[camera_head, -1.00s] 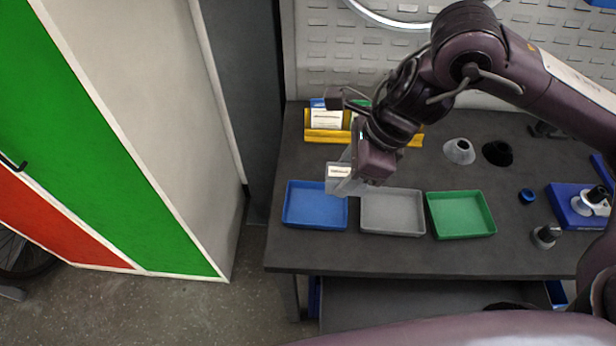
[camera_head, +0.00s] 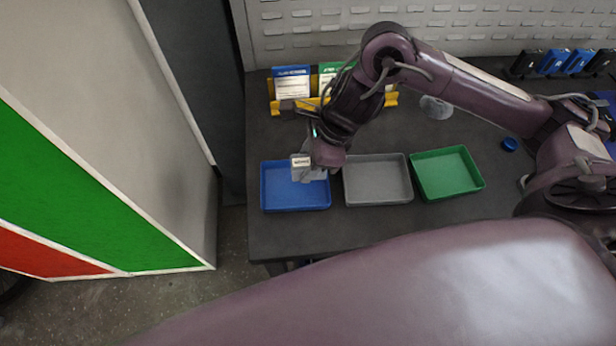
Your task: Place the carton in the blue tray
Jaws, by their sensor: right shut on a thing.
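The blue tray (camera_head: 275,198) lies at the left end of the dark workbench and looks empty on its bare parts. My right gripper (camera_head: 307,168) is over the right back part of this tray. It is shut on the carton (camera_head: 301,161), a small pale box with a white label. The carton is in front of the tray in the picture. I cannot tell how far it is above the tray floor. The gripper partly hides the carton and the tray's back right corner. My left gripper is not in view.
A grey tray (camera_head: 378,186) and a green tray (camera_head: 447,174) stand to the right of the blue one. A yellow rack (camera_head: 273,96) with cards stands behind. A grey cone-shaped part (camera_head: 436,107) and a small blue ring (camera_head: 510,144) lie further right. A cabinet stands left of the bench.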

